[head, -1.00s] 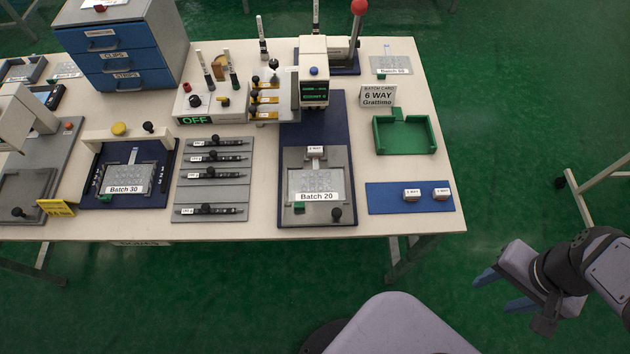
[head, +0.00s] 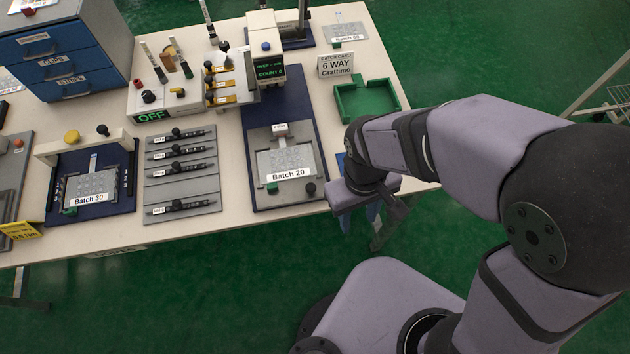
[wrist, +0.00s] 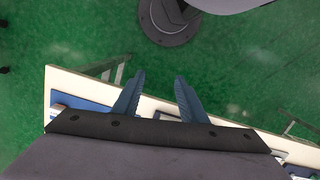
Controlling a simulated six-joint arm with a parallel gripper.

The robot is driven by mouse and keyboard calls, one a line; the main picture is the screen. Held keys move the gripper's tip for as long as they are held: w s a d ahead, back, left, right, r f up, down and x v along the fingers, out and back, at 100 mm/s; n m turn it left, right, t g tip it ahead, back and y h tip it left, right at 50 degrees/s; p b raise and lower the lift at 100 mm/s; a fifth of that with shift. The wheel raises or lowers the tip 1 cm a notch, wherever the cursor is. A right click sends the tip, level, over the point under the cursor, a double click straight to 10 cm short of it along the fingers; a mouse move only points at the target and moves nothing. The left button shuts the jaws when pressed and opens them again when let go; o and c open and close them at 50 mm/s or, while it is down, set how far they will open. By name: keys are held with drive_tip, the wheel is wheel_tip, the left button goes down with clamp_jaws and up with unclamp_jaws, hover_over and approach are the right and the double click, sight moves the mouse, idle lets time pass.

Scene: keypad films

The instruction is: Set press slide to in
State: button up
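The press slide (head: 262,198) is a grey plate at the front end of the dark blue press base (head: 287,98). It sits out toward the table's front edge, clear of the white press head (head: 264,30). It bears a film (head: 285,160) labelled Batch 20 and a black knob (head: 309,188) at its front right corner. My gripper (head: 360,228) points down just off the table's front edge, right of the slide and apart from it. In the wrist view its two blue fingers (wrist: 159,80) are spread with nothing between them.
A grey rack (head: 182,181) with several black-handled tools and the Batch 30 station (head: 92,187) lie left of the slide.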

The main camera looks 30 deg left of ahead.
sight(310, 187)
drive_tip(key=a+r+n, duration=0.1)
drive_tip(key=a, duration=0.3)
drive_tip(key=w+a+r+n+y, duration=0.1)
drive_tip(key=a+n, duration=0.1)
drive_tip(key=a, duration=0.3)
drive_tip(key=w+a+r+n+t, duration=0.1)
drive_tip(key=a, duration=0.4)
drive_tip(key=shift+w+r+n+y, duration=0.25)
drive_tip(key=shift+r+n+y, duration=0.15)
drive_tip(key=shift+d+r+n, duration=0.1)
drive_tip(key=shift+n, duration=0.3)
drive_tip(key=shift+s+d+n, duration=0.15)
drive_tip(key=shift+d+n, duration=0.1)
drive_tip(key=shift+n, duration=0.35)
drive_tip(key=shift+f+p, duration=0.7)
drive_tip(key=shift+f, duration=3.05)
drive_tip(key=shift+c, duration=0.4)
clamp_jaws()
